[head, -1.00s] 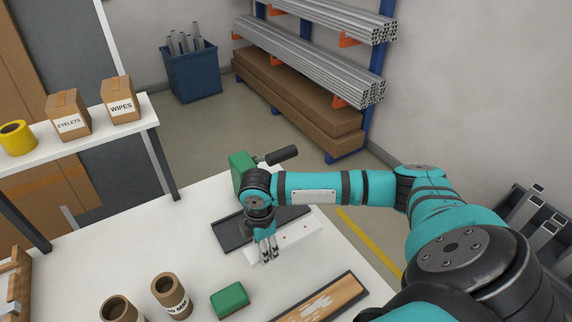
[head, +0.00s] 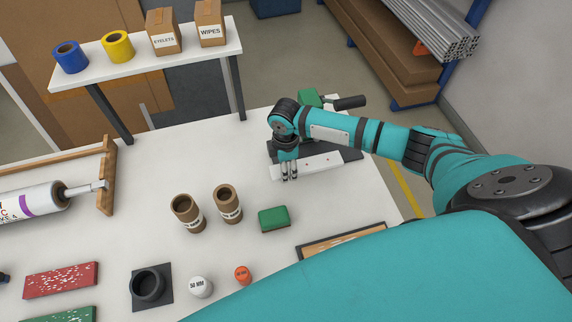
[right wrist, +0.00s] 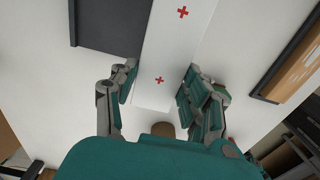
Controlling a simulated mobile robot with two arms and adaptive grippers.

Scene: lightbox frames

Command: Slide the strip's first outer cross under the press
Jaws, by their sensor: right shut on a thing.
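The white strip (head: 318,164) lies flat along the front of the press's dark base (head: 350,154). Small red crosses show on it in the right wrist view (right wrist: 183,13), one of them between my fingers near the strip's near end. The press has a green head (head: 309,97) and a black handle (head: 350,102); my arm partly hides it. My right gripper (head: 289,176) is shut on the strip near its left end, with a finger at each side edge in the wrist view (right wrist: 158,88). Whether any cross is under the press is hidden. My left gripper is out of view.
Two cardboard tubes (head: 187,213) and a green block (head: 273,219) stand in front of the strip. A framed board (head: 318,245) lies at the table's right. A black ring on a square base (head: 148,285) and small caps are nearer. White table is bare left of the strip.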

